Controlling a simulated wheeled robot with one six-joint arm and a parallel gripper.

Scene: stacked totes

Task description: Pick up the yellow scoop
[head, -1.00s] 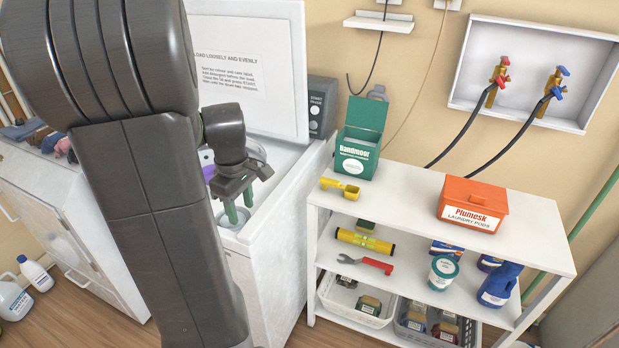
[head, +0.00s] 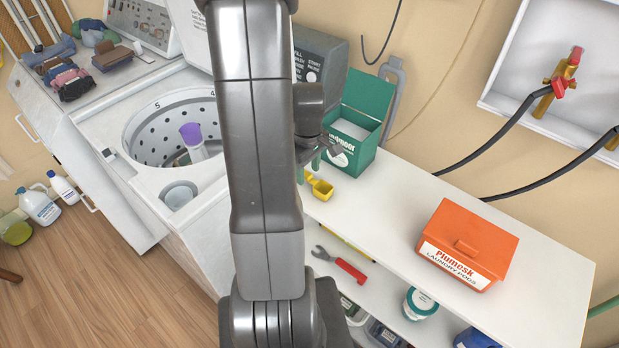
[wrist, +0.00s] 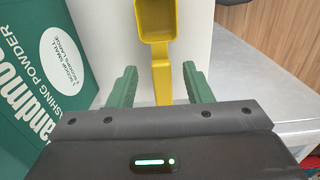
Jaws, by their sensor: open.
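The yellow scoop (head: 321,189) lies on the white shelf top, just in front of the green powder box (head: 352,128). In the wrist view the scoop (wrist: 160,60) has its cup at the top and its handle reaching down between the fingers. My gripper (wrist: 160,86) is open, with one green finger on each side of the handle and gaps on both sides. In the head view my gripper (head: 309,167) is at the scoop, partly hidden by my arm. I cannot tell its exact height above the shelf.
The green box stands close on the left in the wrist view, its lid open. An orange pods box (head: 468,245) sits farther right on the shelf top (head: 400,215), with free room between. The open washer (head: 120,185) is on the left. A red-handled wrench (head: 340,263) lies on the shelf below.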

